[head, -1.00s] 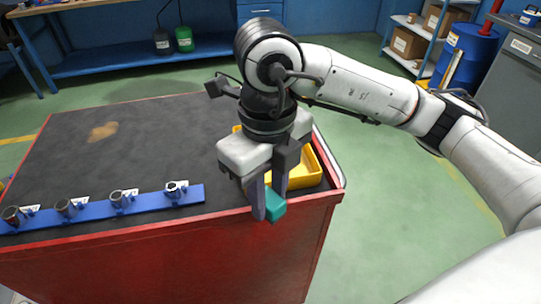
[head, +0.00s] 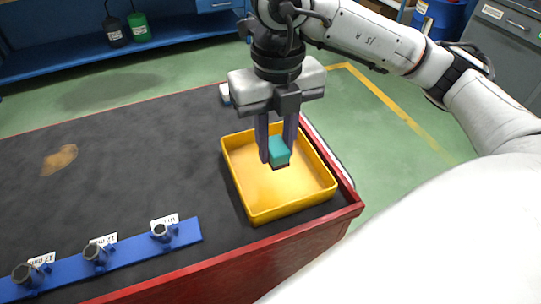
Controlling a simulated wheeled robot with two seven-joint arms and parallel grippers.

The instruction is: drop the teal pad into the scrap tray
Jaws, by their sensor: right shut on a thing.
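The teal pad (head: 279,151) is a small block with a dark underside, held between the fingers of my right gripper (head: 277,150). The gripper is shut on it and points down over the yellow scrap tray (head: 240,187). The pad shows against the inside of the tray, and its exact height above the tray floor cannot be told. The tray sits at the right end of the dark bench top, and its visible floor is bare. My left gripper is not in view.
A blue rail (head: 128,262) with labelled sockets lies along the bench's front left. The red bench edge (head: 330,222) runs close to the tray. A tan stain (head: 59,160) marks the dark top (head: 130,160), which is mostly clear. A small pale object (head: 225,94) stands behind the tray.

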